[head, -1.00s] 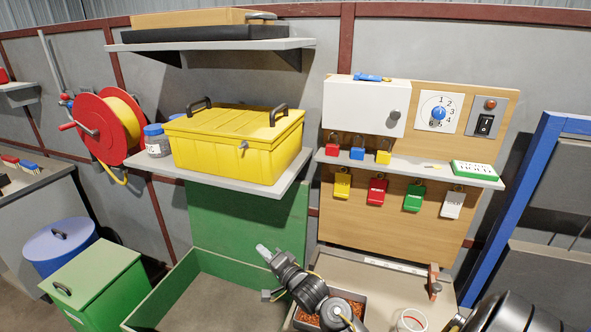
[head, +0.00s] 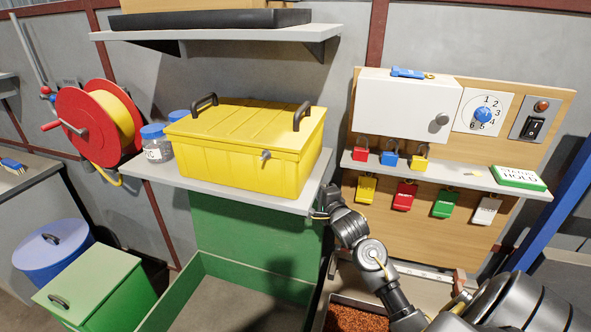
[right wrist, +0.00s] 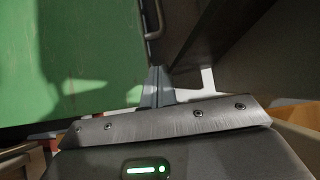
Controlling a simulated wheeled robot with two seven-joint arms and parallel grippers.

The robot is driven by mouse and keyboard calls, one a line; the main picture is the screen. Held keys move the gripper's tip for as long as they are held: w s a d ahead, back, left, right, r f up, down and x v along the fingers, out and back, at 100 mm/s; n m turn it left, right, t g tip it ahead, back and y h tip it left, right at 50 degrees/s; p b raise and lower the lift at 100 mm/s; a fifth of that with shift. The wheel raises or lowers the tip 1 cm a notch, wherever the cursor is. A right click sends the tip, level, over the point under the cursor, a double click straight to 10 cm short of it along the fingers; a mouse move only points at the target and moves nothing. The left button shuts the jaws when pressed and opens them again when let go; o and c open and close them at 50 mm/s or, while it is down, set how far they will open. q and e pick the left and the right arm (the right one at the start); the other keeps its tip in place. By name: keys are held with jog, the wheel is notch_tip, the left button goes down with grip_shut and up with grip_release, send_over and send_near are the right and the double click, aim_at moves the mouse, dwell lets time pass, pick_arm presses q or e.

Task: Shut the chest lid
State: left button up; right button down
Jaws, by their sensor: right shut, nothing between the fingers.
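The yellow chest (head: 245,155) stands on a grey shelf in the head view, with black handles and a small silver latch (head: 265,155) on its front. Its lid (head: 255,117) looks down flat, and I see no clear gap under it. My right gripper (head: 319,213) is beside the shelf's front right corner, below and right of the chest, apart from the chest. Its closed fingers (right wrist: 157,80) show in the right wrist view with nothing between them. My left gripper is not in view.
The grey shelf (head: 140,168) has jars (head: 156,144) left of the chest. An upper shelf (head: 220,34) hangs above it. A padlock board (head: 425,240) with a white cabinet (head: 408,105) is at right. A green lidded bin (head: 85,285) is at lower left.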

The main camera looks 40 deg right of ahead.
jog(key=p+x, duration=0.2)
jog(key=x, duration=0.7)
jog(key=shift+r, duration=0.2)
jog(key=shift+w+d, duration=0.1)
jog(key=shift+w, duration=0.45)
jog(key=shift+w+f, duration=0.1)
jog(key=shift+w, duration=0.05)
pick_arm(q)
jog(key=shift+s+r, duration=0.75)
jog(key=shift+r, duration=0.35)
